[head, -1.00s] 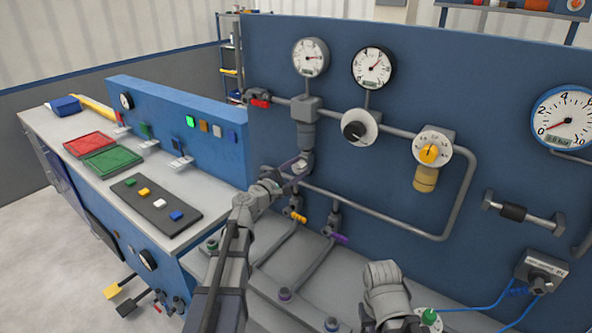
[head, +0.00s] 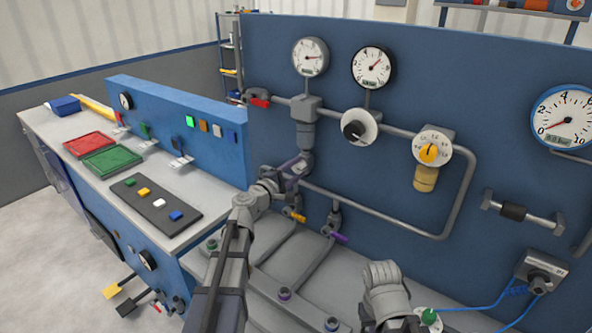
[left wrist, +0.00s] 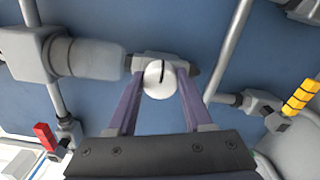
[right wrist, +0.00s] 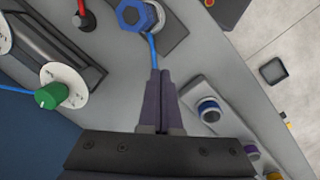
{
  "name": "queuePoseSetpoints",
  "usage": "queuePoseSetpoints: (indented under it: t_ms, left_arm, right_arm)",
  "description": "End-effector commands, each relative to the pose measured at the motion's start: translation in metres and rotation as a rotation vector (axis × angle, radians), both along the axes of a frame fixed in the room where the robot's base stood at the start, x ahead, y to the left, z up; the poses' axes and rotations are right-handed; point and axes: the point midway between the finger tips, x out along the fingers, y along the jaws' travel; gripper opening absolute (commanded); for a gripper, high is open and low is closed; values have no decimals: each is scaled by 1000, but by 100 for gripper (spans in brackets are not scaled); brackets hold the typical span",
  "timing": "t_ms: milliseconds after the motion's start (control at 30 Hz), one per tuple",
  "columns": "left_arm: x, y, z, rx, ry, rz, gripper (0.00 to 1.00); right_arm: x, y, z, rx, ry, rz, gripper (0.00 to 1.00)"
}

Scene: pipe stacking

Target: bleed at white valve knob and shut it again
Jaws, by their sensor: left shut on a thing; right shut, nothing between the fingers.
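The white valve knob (left wrist: 158,80) is round with a dark line across its face. In the left wrist view it sits between the fingertips of my left gripper (left wrist: 160,84), which is shut on it. In the head view my left gripper (head: 292,172) is at the pipe fitting below the grey filter body (head: 305,136), and it hides the knob. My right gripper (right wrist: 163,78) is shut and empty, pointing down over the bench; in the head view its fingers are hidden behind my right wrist.
A green knob (right wrist: 52,95) and a blue hexagonal fitting (right wrist: 135,14) with a blue cable lie near my right gripper. Pipes and gauges cover the panel.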

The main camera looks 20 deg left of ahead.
Motion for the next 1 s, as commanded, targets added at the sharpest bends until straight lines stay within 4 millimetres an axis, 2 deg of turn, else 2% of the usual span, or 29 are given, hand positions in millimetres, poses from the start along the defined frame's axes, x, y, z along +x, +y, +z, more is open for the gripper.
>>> queuePoseSetpoints:
  t_ms: [100,133,367,733,867,1000]
  left_arm:
    - [-1,-1,-1,4,0,-1,0]
    - [-1,-1,-1,4,0,-1,54]
    - [0,0,0,2,0,-1,80]
    - [-5,1,0,0,1,0,81]
    - [-16,5,0,0,0,1,81]
    - [-36,12,0,1,0,1,81]
  right_arm:
    - [0,0,0,0,0,0,0]
    - [0,0,0,0,0,0,0]
    - [0,0,0,0,0,0,0]
    - [0,0,0,0,0,0,0]
    - [0,0,0,0,0,0,0]
    - [0,0,0,0,0,0,0]
